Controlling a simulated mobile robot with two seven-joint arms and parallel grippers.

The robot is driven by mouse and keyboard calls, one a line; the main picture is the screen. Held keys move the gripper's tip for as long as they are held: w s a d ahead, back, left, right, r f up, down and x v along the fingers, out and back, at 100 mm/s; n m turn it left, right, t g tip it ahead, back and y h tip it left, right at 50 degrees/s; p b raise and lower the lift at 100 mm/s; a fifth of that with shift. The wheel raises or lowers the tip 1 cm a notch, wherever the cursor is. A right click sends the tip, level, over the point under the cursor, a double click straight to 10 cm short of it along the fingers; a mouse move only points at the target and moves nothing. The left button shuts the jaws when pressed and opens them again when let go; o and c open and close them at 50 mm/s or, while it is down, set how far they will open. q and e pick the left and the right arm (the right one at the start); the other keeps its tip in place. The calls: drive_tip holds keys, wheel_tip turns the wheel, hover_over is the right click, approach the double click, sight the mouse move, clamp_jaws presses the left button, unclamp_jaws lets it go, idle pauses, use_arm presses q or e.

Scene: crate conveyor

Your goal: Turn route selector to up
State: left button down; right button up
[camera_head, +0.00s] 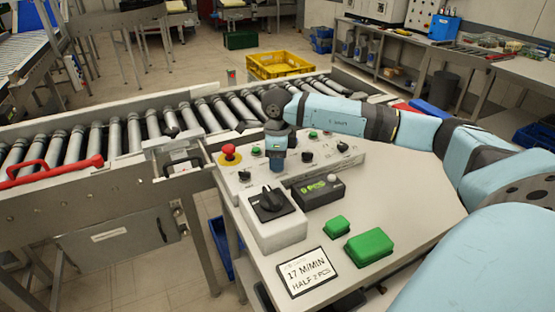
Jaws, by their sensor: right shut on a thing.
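My right gripper (278,163) points down at the sloped control panel (325,163) and is shut on a control knob there. Its fingers hide that knob, so I cannot read its position or label. Other small black knobs stand on the panel, one on the left (244,175), one just right of the gripper (307,157) and one farther right (343,147). A large black rotary knob (270,201) sits on a white box (274,233) in front of the gripper. I cannot tell from labels which knob is the route selector. My left gripper is not in view.
A red mushroom button (229,152) stands left of the gripper. A counter display (318,190), green blocks (369,246) and a sign (308,272) lie on the table. The roller conveyor (115,137) runs behind, with a yellow crate (279,65) beyond it.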

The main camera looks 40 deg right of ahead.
drive_tip(key=shift+m, duration=1.2)
drive_tip(key=shift+r, duration=0.1)
drive_tip(key=o, duration=0.9)
drive_tip(key=shift+o, duration=0.2)
wheel_tip(320, 180, up, 14)
